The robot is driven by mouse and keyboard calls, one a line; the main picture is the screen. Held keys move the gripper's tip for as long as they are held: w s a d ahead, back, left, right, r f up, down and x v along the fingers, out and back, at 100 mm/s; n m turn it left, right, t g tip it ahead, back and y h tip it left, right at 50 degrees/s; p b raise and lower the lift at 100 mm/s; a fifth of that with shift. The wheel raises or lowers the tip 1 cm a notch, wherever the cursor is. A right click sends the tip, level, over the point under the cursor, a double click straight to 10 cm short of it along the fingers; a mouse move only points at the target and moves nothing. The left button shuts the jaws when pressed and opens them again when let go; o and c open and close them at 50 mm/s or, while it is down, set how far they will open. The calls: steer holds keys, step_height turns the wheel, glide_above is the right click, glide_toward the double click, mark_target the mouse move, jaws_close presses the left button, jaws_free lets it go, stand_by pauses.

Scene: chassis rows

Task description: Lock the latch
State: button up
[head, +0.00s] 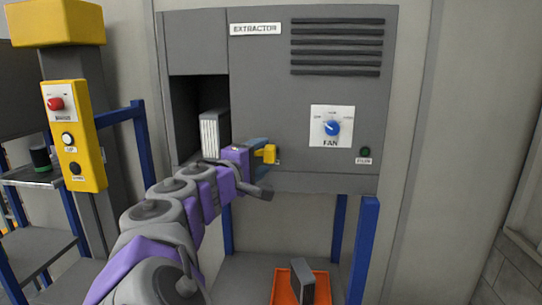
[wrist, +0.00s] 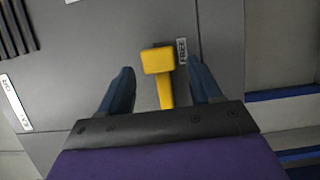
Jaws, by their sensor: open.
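The latch is a yellow handle on the grey extractor housing (head: 310,88), below and left of the fan dial; in the head view the latch (head: 268,153) is partly hidden by my gripper (head: 254,153). In the wrist view the latch (wrist: 158,62) lies between the two dark blue fingers of my gripper (wrist: 162,70), with a gap on each side. The fingers are open and appear not to touch it. A small label (wrist: 181,50), seemingly reading FREE, sits right beside the latch head.
An open bay with a pale ribbed filter-like block (head: 213,132) is left of the latch. A fan dial (head: 332,127) and green lamp (head: 365,150) are to the right. An orange tray (head: 284,287) with a dark block lies below. A yellow control box (head: 74,135) stands at left.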

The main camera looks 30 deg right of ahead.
mark_target(273, 158)
steer(key=shift+a, duration=0.85)
steer(key=d, duration=0.6)
steer(key=shift+f, duration=0.15)
steer(key=c, duration=0.4)
steer(key=shift+s+d, duration=0.1)
steer(key=shift+d, duration=0.05)
steer(key=shift+c, duration=1.6)
steer(key=a, duration=0.3)
steer(key=shift+w+a+f, duration=0.15)
steer(key=shift+w+a, duration=0.15)
steer(key=shift+w, duration=0.05)
jaws_close()
steer(key=shift+s+d, duration=0.25)
steer(key=shift+d, duration=0.05)
steer(key=w+a+p, duration=0.2)
steer(key=w+a, duration=0.3)
steer(key=a, duration=0.2)
steer(key=shift+a+r, duration=0.2)
steer(key=shift+r, duration=0.1)
